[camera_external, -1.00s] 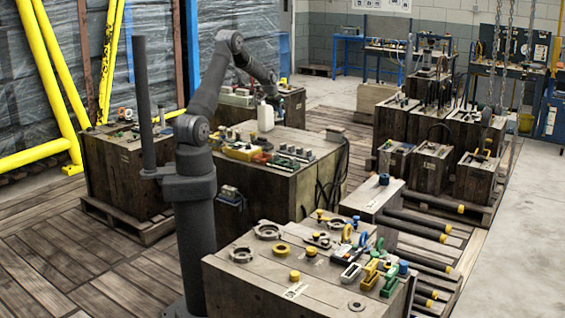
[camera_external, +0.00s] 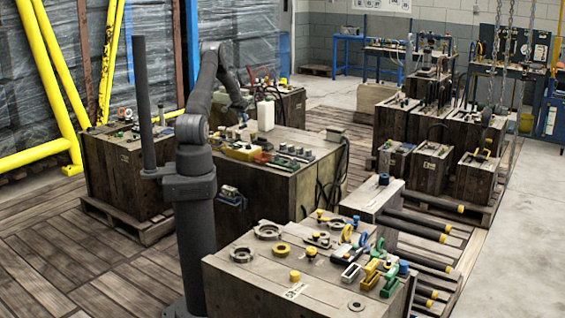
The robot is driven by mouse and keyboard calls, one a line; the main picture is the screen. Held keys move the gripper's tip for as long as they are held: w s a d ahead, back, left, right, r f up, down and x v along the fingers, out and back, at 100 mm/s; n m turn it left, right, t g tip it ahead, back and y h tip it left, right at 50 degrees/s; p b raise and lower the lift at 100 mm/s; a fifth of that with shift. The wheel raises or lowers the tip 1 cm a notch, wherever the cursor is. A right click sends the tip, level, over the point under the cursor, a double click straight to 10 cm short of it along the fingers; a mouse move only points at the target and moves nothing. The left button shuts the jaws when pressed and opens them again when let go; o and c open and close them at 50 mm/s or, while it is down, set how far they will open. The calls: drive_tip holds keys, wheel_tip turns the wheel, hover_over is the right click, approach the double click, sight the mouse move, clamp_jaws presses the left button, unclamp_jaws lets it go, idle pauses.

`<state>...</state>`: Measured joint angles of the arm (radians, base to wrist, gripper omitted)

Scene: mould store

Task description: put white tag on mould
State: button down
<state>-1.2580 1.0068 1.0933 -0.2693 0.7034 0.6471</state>
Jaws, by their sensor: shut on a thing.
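My gripper (camera_external: 241,109) is small and dark at the end of my arm. It points down over the back left part of the middle wooden block (camera_external: 285,187), left of a white bottle (camera_external: 265,115). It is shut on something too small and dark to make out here. I cannot pick out the white tag for certain. A small white label (camera_external: 295,291) lies on the top of the front block (camera_external: 250,293). Which block or part is the mould, I cannot tell.
The middle block's top carries a row of dark fittings and a yellow and red part (camera_external: 243,152). The front block holds rings and coloured clamps (camera_external: 370,271). More loaded blocks stand at the left (camera_external: 125,180) and back right (camera_external: 425,172).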

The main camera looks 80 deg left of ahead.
sight(242, 125)
drive_tip(key=shift+s+a+f, duration=0.3)
drive_tip(key=shift+a+f, duration=0.05)
drive_tip(key=shift+f, duration=1.9)
drive_tip(key=shift+f, duration=0.2)
drive_tip(key=c, duration=1.3)
unclamp_jaws()
drive_tip(key=shift+c, duration=0.2)
drive_tip(key=shift+r, duration=0.1)
drive_tip(key=v, duration=1.2)
